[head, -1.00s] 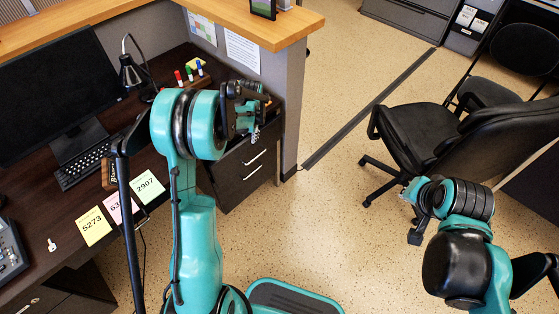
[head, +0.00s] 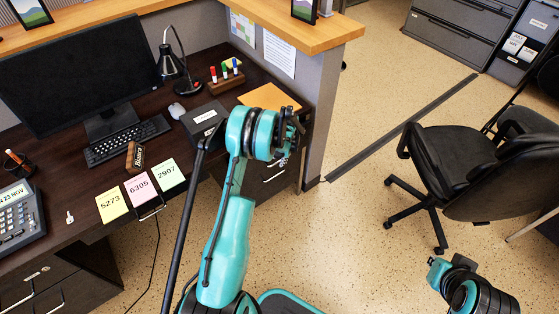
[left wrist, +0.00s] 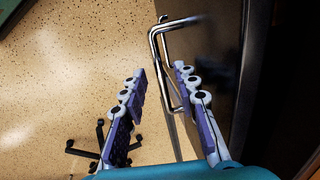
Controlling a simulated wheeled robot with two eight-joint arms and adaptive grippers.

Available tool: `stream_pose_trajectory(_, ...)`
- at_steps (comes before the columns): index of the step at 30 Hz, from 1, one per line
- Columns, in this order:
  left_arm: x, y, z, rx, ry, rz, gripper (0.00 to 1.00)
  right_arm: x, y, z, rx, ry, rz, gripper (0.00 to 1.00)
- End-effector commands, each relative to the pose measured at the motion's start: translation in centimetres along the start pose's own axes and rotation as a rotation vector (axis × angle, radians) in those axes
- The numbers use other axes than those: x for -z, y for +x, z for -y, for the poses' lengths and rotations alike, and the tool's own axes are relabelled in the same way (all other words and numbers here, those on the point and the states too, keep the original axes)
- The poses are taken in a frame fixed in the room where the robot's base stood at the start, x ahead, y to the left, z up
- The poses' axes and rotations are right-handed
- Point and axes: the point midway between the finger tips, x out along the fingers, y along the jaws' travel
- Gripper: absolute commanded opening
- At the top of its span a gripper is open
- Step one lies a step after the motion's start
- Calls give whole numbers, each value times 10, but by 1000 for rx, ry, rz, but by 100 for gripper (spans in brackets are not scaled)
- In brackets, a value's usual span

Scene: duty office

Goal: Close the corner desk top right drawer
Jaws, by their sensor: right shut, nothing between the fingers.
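The corner desk's right drawer unit (head: 270,186) is dark with metal bar handles, partly hidden behind my left arm in the head view. My left gripper (head: 291,138) is at its upper front. In the left wrist view my left gripper (left wrist: 158,88) has its two fingers apart, with a metal drawer handle (left wrist: 156,52) running between and beyond them, beside a dark drawer front (left wrist: 215,50). I cannot tell whether the fingers touch the handle or how far the top drawer stands out. My right gripper (head: 437,268) is shut and empty, low at the right.
A black office chair (head: 460,175) stands to the right. A grey partition (head: 320,125) borders the drawer unit. The desk top (head: 75,195) holds a monitor (head: 75,75), keyboard (head: 125,140), black box (head: 203,120) and sticky notes (head: 141,187). Speckled floor (head: 350,235) is clear between unit and chair.

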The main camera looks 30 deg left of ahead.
Motion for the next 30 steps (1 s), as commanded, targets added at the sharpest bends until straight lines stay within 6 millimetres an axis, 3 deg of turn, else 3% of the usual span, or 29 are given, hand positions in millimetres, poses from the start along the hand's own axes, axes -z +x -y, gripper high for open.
stream_pose_trajectory(7,0,1,0,0,0,0,30,0,0,0,0,0,0,0)
stream_pose_trajectory(8,0,1,0,0,0,0,27,0,0,0,0,0,0,0)
stream_pose_trajectory(11,0,1,0,0,0,0,1,0,0,0,0,0,0,0)
stream_pose_trajectory(20,0,2,5,0,-1,0,0,0,0,0,0,1,0,0)
stream_pose_trajectory(27,1,9,40,1,-2,-1,0,0,0,0,0,0,0,0)
stream_pose_trajectory(30,1,9,44,2,-1,-2,0,0,0,0,0,0,0,0)
